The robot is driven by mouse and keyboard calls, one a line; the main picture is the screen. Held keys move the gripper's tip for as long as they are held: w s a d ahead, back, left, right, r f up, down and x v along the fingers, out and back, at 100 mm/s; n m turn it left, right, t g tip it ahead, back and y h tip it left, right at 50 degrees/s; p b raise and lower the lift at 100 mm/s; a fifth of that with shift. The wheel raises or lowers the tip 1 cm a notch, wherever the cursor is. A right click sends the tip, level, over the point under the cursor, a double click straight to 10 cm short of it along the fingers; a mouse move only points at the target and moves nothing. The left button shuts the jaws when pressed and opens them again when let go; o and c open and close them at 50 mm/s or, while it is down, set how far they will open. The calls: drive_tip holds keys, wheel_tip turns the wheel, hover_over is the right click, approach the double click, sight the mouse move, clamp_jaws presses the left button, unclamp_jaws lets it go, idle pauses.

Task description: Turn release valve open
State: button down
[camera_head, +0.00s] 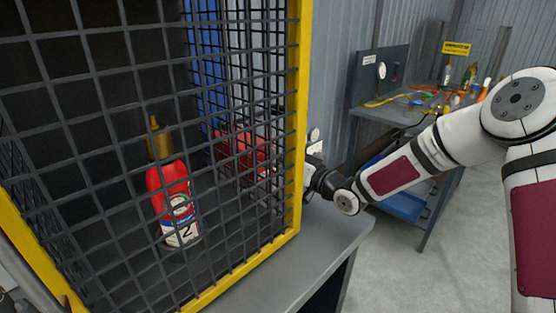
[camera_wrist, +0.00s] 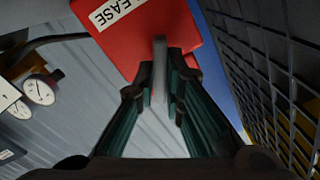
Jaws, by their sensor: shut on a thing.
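The release valve shows in the wrist view as a red body (camera_wrist: 185,25) with a white label whose visible letters read "EASE". A flat grey handle (camera_wrist: 159,85) stands out from it toward me. My gripper (camera_wrist: 160,88) is shut on this handle, one dark finger on each side. In the head view my gripper (camera_head: 312,178) is just right of the cage's yellow post, and its fingertips are hidden. Red parts (camera_head: 245,150) show through the mesh, left of my gripper; the grey handle cannot be made out there.
A mesh cage (camera_head: 297,110) with a yellow frame holds a red extinguisher (camera_head: 168,185) marked 2, on a grey bench (camera_head: 335,232). The mesh runs close along the gripper's right in the wrist view (camera_wrist: 275,75). Gauges (camera_wrist: 38,92) sit at left. A cluttered workbench (camera_head: 385,112) stands behind.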

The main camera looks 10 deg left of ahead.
drive_tip(key=shift+n+b, duration=1.95)
drive_tip(key=shift+n, duration=1.05)
drive_tip(key=c, duration=1.7)
unclamp_jaws()
drive_tip(key=v, duration=1.2)
drive_tip(key=shift+s, duration=0.1)
